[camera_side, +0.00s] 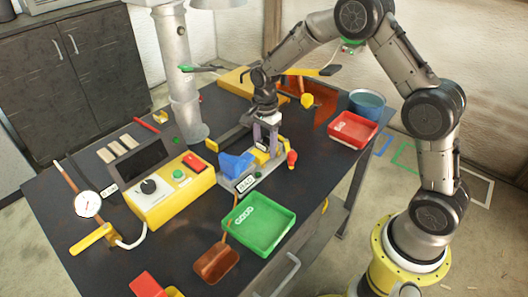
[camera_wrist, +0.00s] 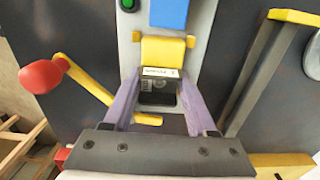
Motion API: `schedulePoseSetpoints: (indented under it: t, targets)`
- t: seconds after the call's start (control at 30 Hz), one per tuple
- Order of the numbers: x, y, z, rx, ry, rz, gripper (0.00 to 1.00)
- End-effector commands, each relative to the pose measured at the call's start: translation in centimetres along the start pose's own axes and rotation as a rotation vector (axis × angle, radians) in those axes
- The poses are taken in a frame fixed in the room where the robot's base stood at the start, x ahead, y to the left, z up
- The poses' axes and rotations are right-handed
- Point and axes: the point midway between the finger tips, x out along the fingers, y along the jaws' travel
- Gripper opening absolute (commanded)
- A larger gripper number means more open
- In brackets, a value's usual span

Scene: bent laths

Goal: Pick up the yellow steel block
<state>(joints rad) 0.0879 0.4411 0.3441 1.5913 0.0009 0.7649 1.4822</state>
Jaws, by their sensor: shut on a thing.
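The yellow steel block (camera_wrist: 163,50) sits low on a grey fixture (camera_wrist: 206,28) in the wrist view, just ahead of a dark part with a white label (camera_wrist: 158,84). In the side view my gripper (camera_side: 266,146) points straight down at the right end of the fixture, beside a blue part (camera_side: 236,165). The block is partly hidden by the fingers there. I cannot tell whether it is lifted off the fixture.
A yellow lever with a red knob (camera_side: 292,158) sticks out beside the fixture. A green tray (camera_side: 258,224) lies in front, a red tray (camera_side: 352,130) and a blue bucket (camera_side: 367,103) to the right. A yellow control box (camera_side: 172,192) stands left.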

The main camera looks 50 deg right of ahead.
Motion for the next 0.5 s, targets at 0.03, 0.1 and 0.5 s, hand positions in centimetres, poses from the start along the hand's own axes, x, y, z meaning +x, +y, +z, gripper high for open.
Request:
schedulePoseSetpoints:
  t: [0.03,0.1,0.5]
  targets:
    - [-0.05,-0.02,0.00,0.000,0.000,-0.001,0.04]
    - [-0.05,-0.03,0.00,0.000,0.000,-0.001,0.00]
    - [-0.69,-0.14,-0.01,0.000,0.001,-0.005,0.00]
